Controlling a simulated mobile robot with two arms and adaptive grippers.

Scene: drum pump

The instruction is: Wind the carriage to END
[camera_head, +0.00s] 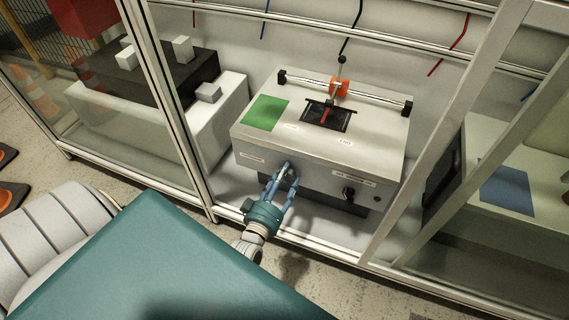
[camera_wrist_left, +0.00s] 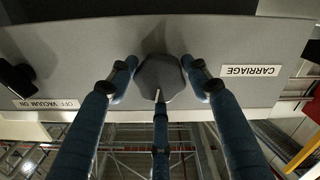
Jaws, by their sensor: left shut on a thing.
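The orange carriage (camera_head: 340,87) sits on a silver rail (camera_head: 375,98) across the top of a grey box (camera_head: 268,152), near the rail's middle. A black plate (camera_head: 318,114) with a red mark lies in front of it. A small label that seems to read END (camera_head: 345,141) is on the box top. My left gripper (camera_head: 289,171) is at the box's front face. In the left wrist view its fingers (camera_wrist_left: 160,88) are shut around a dark grey knob (camera_wrist_left: 158,72) beside the CARRIAGE label (camera_wrist_left: 249,71). My right gripper is not in view.
A black vacuum knob (camera_head: 349,193) is on the same front face, to the right. A green patch (camera_head: 265,113) is on the box top. Cabinet frame posts (camera_head: 172,100) stand on both sides of the opening. A white block with dark equipment (camera_head: 165,77) stands at left.

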